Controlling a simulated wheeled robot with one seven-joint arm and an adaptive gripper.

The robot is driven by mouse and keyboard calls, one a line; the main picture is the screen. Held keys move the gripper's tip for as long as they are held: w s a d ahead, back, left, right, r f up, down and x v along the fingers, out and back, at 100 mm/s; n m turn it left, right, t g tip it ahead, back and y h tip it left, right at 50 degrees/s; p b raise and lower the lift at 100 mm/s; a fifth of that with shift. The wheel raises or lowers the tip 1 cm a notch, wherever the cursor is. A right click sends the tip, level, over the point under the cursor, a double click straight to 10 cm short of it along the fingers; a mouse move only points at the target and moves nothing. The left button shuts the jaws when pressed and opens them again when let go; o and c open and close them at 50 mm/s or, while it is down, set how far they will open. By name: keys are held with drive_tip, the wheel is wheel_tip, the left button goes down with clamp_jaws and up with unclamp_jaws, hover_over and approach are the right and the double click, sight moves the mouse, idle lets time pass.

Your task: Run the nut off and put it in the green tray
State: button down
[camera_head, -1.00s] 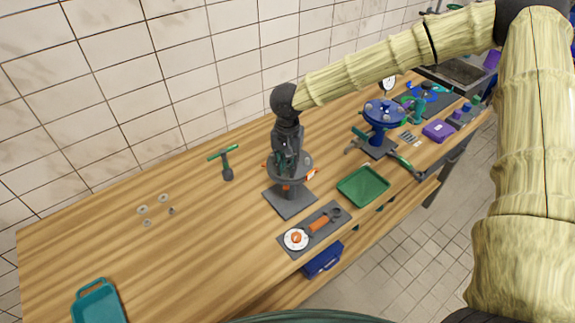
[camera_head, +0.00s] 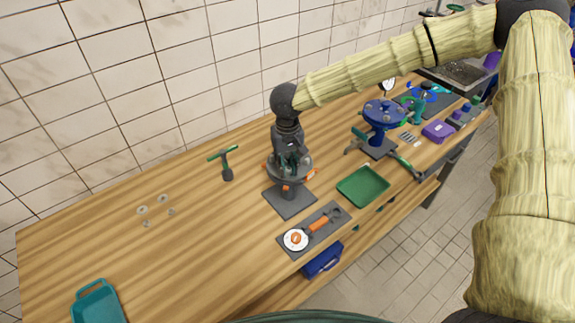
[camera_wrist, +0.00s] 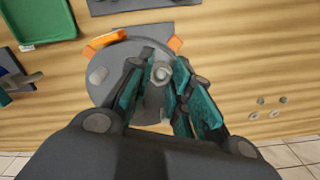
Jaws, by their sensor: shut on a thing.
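The nut (camera_wrist: 161,72) is a small grey ring-shaped piece on the round grey flange (camera_wrist: 112,62). In the wrist view it sits between the teal fingertips of my gripper (camera_wrist: 160,80), which are shut on it. In the head view my gripper (camera_head: 290,165) points down over the flange, hiding the nut. The flange is on a stand with a dark square base (camera_head: 290,202) and has orange parts at its rim. The green tray (camera_head: 363,187) lies to the right of the stand and looks empty; it also shows in the wrist view (camera_wrist: 40,20).
A grey board with a white dish (camera_head: 296,240) and an orange-handled tool lies in front of the stand. A green-handled T-shaped tool (camera_head: 226,163) stands left. A blue flange stand (camera_head: 380,125) is behind the tray.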

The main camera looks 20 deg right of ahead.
drive_tip(key=shift+r, duration=0.6)
idle(0.4)
drive_tip(key=shift+r, duration=2.1)
